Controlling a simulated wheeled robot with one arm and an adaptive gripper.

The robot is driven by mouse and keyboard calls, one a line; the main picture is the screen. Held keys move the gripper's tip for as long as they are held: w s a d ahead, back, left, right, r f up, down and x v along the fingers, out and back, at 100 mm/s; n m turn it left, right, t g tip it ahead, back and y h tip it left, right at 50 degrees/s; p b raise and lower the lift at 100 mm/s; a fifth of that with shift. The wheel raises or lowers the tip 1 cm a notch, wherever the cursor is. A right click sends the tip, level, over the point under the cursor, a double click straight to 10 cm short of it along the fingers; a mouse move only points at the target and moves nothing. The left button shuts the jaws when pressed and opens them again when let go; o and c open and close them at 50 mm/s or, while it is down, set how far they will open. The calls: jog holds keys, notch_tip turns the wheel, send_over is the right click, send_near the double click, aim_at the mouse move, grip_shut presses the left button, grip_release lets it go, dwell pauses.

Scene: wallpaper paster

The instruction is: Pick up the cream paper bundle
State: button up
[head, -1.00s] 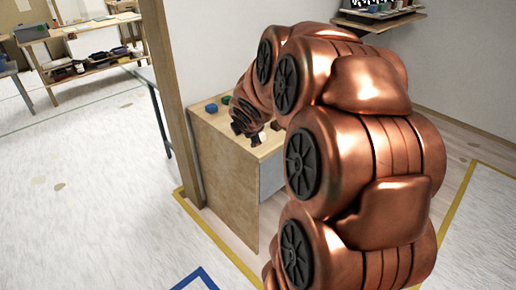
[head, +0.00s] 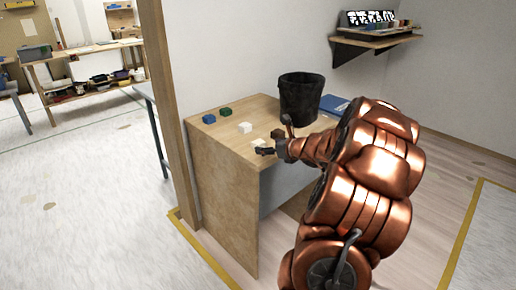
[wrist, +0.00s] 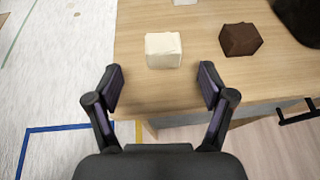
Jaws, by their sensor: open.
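The cream paper bundle (wrist: 163,50) is a small pale block on the wooden table top, near its edge. It shows just beyond and between my open fingertips in the wrist view, apart from both. In the head view the bundle (head: 257,143) is partly hidden by my gripper (head: 275,137), which is over the table's near corner. My gripper (wrist: 160,80) is open and empty in the wrist view.
A brown block (wrist: 240,39) lies right of the bundle. A whiter block (head: 245,127), a green block (head: 225,111) and a blue block (head: 209,118) lie farther left on the table (head: 222,150). A black bin (head: 301,97) stands behind. A wooden post (head: 168,90) rises at left.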

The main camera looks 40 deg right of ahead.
aim_at(261, 144)
jog(key=shift+x, duration=1.3)
jog(key=shift+d+p+x, duration=0.1)
jog(key=shift+p+x, duration=0.15)
jog(key=shift+x, duration=0.7)
jog(key=shift+d+p+x, duration=0.15)
jog(key=shift+p+x, duration=0.05)
jog(key=shift+x, duration=0.7)
jog(key=shift+r, duration=0.15)
jog(key=c, duration=1)
